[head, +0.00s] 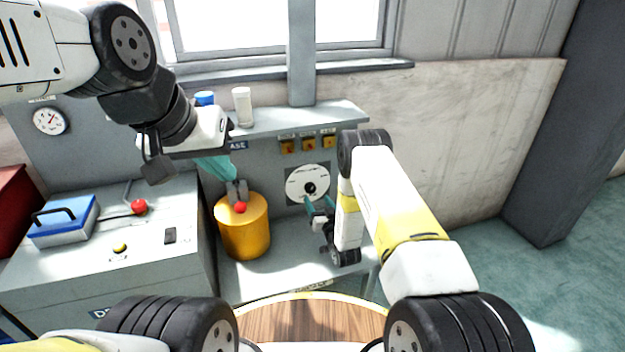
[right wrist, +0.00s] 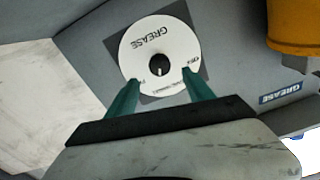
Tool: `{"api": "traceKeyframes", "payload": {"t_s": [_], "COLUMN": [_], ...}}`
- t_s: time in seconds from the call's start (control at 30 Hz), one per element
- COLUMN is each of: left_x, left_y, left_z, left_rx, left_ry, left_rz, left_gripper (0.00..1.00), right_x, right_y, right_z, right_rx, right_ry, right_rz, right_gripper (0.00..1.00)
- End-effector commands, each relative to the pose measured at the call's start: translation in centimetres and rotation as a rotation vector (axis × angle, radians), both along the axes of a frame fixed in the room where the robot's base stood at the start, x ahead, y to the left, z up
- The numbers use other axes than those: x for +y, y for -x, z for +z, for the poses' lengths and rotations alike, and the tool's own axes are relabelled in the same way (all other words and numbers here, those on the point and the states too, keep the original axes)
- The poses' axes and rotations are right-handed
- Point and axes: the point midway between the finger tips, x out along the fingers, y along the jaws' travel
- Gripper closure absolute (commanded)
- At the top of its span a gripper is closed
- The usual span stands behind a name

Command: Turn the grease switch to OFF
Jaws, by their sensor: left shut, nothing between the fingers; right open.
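The grease switch is a white round dial (head: 301,178) on a dark square plate on the grey wall panel, with a black knob (head: 310,188) at its centre. In the right wrist view the dial (right wrist: 150,40) reads GREASE upside down, and the knob (right wrist: 159,65) has a pale mark on its lower side. Small position labels near the rim are too blurred to read surely. My right gripper (head: 319,203) is open in front of the dial; its teal fingers straddle the knob's line, apart from it. My left gripper (head: 229,177) is shut and empty, above the yellow drum.
A yellow drum (head: 243,228) with a red knob stands left of the dial. Orange switches (head: 308,144) sit above it under a shelf (head: 290,117). A blue-lidded box (head: 62,222) and a red ball (head: 139,207) are on the left cabinet. A wooden round top (head: 310,320) is in front.

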Motion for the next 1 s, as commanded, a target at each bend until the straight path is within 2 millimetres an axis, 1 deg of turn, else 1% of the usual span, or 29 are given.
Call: {"api": "traceKeyframes", "payload": {"t_s": [0.2,0.3,0.4,0.57,0.77,0.8,0.87,1.0], "left_x": [0.0,0.0,0.0,0.0,0.0,0.0,0.0,0.0], "left_y": [0.0,0.0,0.0,0.0,0.0,0.0,0.0,0.0], "left_z": [0.0,0.0,0.0,0.0,0.0,0.0,0.0,0.0], "left_rx": [0.000,0.000,0.000,0.000,0.000,0.000,0.000,0.000], "left_ry": [0.000,0.000,0.000,0.000,0.000,0.000,0.000,0.000], "left_rz": [0.000,0.000,0.000,0.000,0.000,0.000,0.000,0.000], "left_gripper": [1.00,1.00,1.00,1.00,1.00,1.00,1.00,1.00], "right_x": [1.1,1.5,1.9,2.1,2.1,2.1,2.1,2.1], "right_y": [-3.4,-4.8,-5.8,-6.6,-6.7,-6.7,-6.7,-6.7], "right_z": [0.1,0.1,0.1,0.1,0.1,0.1,0.1,0.1], "right_rx": [-0.003,-0.002,-0.001,0.002,0.001,0.001,0.001,0.001], "right_ry": [0.000,0.000,0.002,0.001,0.000,0.000,0.000,0.000], "right_rz": [0.000,0.000,0.000,-0.001,-0.001,-0.001,-0.001,-0.001], "right_gripper": [0.39,0.39,0.39,0.39,0.39,0.41,0.53,0.80]}}
